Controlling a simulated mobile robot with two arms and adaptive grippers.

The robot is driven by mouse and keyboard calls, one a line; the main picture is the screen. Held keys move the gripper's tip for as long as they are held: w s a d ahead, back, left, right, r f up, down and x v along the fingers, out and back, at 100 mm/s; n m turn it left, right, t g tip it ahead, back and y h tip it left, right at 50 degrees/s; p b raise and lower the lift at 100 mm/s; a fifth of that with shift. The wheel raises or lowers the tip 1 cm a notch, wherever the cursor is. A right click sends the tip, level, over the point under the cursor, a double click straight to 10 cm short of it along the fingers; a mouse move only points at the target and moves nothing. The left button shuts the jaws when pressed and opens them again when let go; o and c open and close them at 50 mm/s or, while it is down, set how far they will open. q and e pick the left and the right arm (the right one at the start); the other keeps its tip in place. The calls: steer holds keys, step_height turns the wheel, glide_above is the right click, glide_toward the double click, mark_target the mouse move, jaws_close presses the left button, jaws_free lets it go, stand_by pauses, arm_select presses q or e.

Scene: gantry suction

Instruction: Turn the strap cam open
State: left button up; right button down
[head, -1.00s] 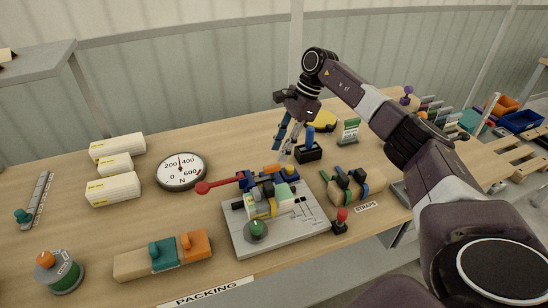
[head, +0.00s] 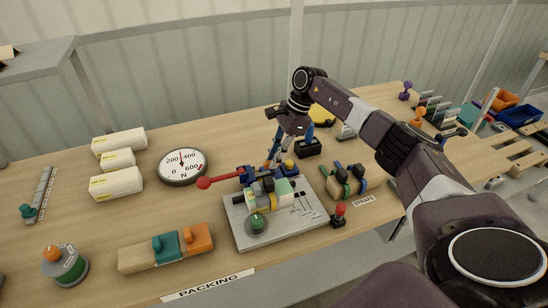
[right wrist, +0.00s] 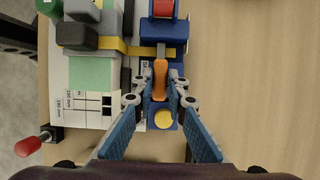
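The strap cam is an orange lever (right wrist: 160,80) on a blue block, seen upright in the right wrist view with a yellow round knob (right wrist: 163,119) below it. My right gripper (right wrist: 160,94) is open, with one blue finger on each side of the orange lever. Small gaps show between the fingertips and the lever. In the head view my right gripper (head: 275,160) reaches down to the back of the grey fixture plate (head: 285,237), and its fingers partly hide the lever. A yellow strap (right wrist: 112,44) runs left from the block. My left gripper is not in view.
A red-ended lever (head: 204,183) sticks out left of the fixture. A black tray (head: 308,148) and a strap holder (head: 347,180) are close by on the right.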

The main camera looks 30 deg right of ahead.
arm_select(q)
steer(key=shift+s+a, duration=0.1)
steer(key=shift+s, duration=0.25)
arm_select(e)
steer(key=shift+m+t, duration=0.5)
steer(key=shift+m, duration=0.6)
steer(key=m, duration=0.2)
steer(key=m+t+h, duration=0.1)
steer(key=m, duration=0.1)
steer(key=shift+s+a+r+m+p, duration=0.1)
steer(key=shift+m+p, duration=0.2)
steer(key=shift+p, duration=0.05)
steer(key=m+t+h, duration=0.1)
steer(key=m, duration=0.1)
steer(key=shift+m, duration=0.3)
steer(key=m, duration=0.1)
steer(key=m+h+b, duration=0.1)
steer(key=m, duration=0.1)
steer(key=shift+a+m+t+h, duration=0.2)
steer(key=shift+m+t+h, duration=0.1)
arm_select(q)
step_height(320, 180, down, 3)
steer(key=b, duration=0.2)
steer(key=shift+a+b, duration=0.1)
steer(key=shift+b, duration=0.2)
arm_select(e)
steer(key=m+h, duration=0.1)
steer(key=m, duration=0.3)
steer(key=shift+m+h, duration=0.4)
